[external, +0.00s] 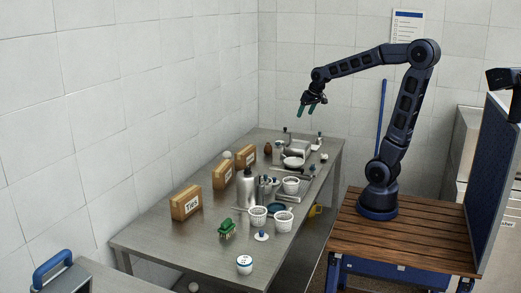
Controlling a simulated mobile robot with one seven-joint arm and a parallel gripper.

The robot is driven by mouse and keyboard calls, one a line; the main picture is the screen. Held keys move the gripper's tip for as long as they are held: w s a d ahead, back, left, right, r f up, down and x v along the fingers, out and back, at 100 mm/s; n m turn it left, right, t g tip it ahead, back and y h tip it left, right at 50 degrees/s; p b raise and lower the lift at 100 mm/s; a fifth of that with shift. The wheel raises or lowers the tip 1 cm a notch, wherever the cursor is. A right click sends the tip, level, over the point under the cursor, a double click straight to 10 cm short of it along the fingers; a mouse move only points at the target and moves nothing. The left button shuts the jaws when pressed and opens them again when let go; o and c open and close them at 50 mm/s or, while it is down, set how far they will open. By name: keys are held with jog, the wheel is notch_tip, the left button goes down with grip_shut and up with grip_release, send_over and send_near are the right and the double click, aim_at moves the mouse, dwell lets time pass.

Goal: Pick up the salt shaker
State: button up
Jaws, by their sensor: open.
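My gripper (306,110) is open and empty, with green fingertips pointing down. It hangs in the air above the far part of the steel table (150,241). I cannot tell for certain which thing is the salt shaker. A small pale bottle with a dark top (319,141) stands at the far right of the table, below and to the right of my gripper. A small metallic container (286,138) stands at the back. Both are too small to make out clearly.
Perforated white baskets (258,218) stand mid-table, near a metal bottle (245,187). Cardboard boxes (186,204) line the wall side. A green brush (227,229) and a white-and-blue jar (244,265) are nearer the front. The table's near left is clear.

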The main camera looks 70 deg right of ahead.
jog(key=w+d+f+m, duration=0.1)
jog(key=w+d+f, duration=0.15)
jog(key=d, duration=0.35)
jog(key=w+d+f+m, duration=0.1)
jog(key=w+d, duration=0.2)
jog(key=d, duration=0.3)
jog(key=m+g+h, duration=0.2)
jog(key=m+h, duration=0.1)
jog(key=m, duration=0.3)
send_over(319, 138)
jog(key=s, duration=0.2)
notch_tip(319, 138, down, 21)
jog(key=x, duration=0.6)
jog(key=a+x, duration=0.1)
jog(key=x, duration=0.2)
jog(key=shift+w+d+f, duration=0.1)
jog(key=shift+w+f, duration=0.1)
jog(key=shift+f, duration=0.05)
jog(key=c, duration=1.1)
